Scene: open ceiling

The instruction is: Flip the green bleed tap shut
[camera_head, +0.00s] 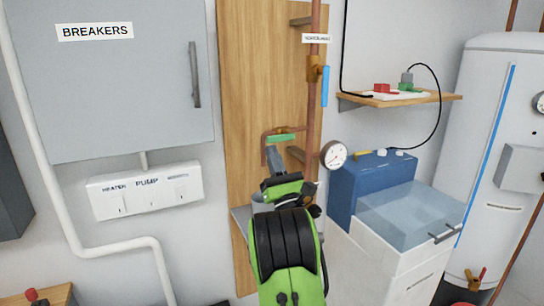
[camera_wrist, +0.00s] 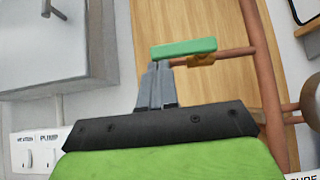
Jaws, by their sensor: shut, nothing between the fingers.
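The green bleed tap handle (camera_head: 281,137) lies roughly level on a short copper branch pipe in front of the wooden board. In the wrist view the green handle (camera_wrist: 184,47) lies roughly along that branch, above its brass body (camera_wrist: 201,60). My gripper (camera_head: 273,152) is shut and empty, with its tips just below the handle. In the wrist view my gripper's tips (camera_wrist: 158,68) are under the handle's left half. I cannot tell whether they touch it. My arm hides the lower part of the board.
A vertical copper pipe (camera_head: 313,105) with a blue-handled valve (camera_head: 325,86) stands right of the tap. A gauge (camera_head: 334,154) sits close by at the right. The grey breaker cabinet (camera_head: 120,90) and white switch panel (camera_head: 146,190) are at the left.

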